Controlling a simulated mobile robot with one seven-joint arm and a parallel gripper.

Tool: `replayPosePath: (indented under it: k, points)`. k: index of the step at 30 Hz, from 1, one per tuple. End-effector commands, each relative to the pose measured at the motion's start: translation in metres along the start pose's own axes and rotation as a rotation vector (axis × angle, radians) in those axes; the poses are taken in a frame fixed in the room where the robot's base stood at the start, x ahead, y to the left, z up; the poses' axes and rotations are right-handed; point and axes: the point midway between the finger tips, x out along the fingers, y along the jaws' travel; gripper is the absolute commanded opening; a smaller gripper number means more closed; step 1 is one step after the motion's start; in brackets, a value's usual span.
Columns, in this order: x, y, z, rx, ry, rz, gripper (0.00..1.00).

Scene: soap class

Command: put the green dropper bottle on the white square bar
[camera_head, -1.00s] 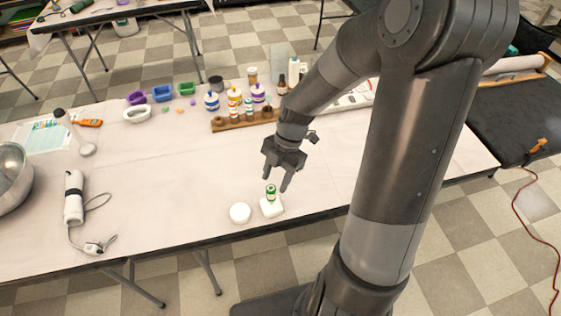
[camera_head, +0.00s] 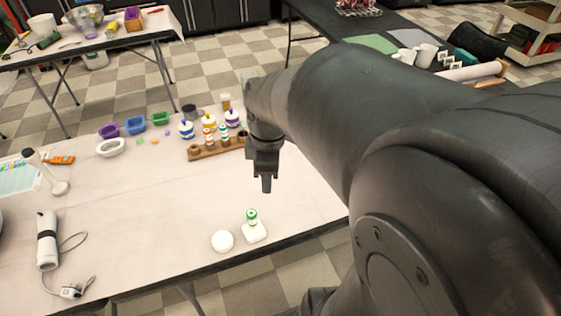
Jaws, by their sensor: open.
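The green dropper bottle (camera_head: 252,216), small with a white body and green band, stands upright on the white square bar (camera_head: 256,234) near the table's front edge. My gripper (camera_head: 267,186) hangs above the table, up and slightly right of the bottle, apart from it. It is open and holds nothing. Its fingers are seen edge-on, so the gap between them is hard to see.
A round white bar (camera_head: 222,241) lies just left of the square bar. A wooden rack (camera_head: 216,149) with several bottles stands behind my gripper. A white corded device (camera_head: 47,240) lies at the left. The middle of the table is clear.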

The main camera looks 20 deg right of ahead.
Motion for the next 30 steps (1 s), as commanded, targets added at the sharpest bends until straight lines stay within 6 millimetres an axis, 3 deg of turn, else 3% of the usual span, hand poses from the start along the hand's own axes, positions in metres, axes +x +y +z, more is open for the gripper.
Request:
replayPosePath:
  k: [9,15,21,30]
  points:
    - [-0.064,-0.038,0.018,0.641,0.131,0.224,0.47]
    - [-0.087,-0.058,0.030,0.970,0.283,0.265,0.47]
    - [-0.096,-0.067,0.037,1.120,0.360,0.261,0.47]
    - [-0.096,-0.067,0.037,1.136,0.365,0.259,0.47]
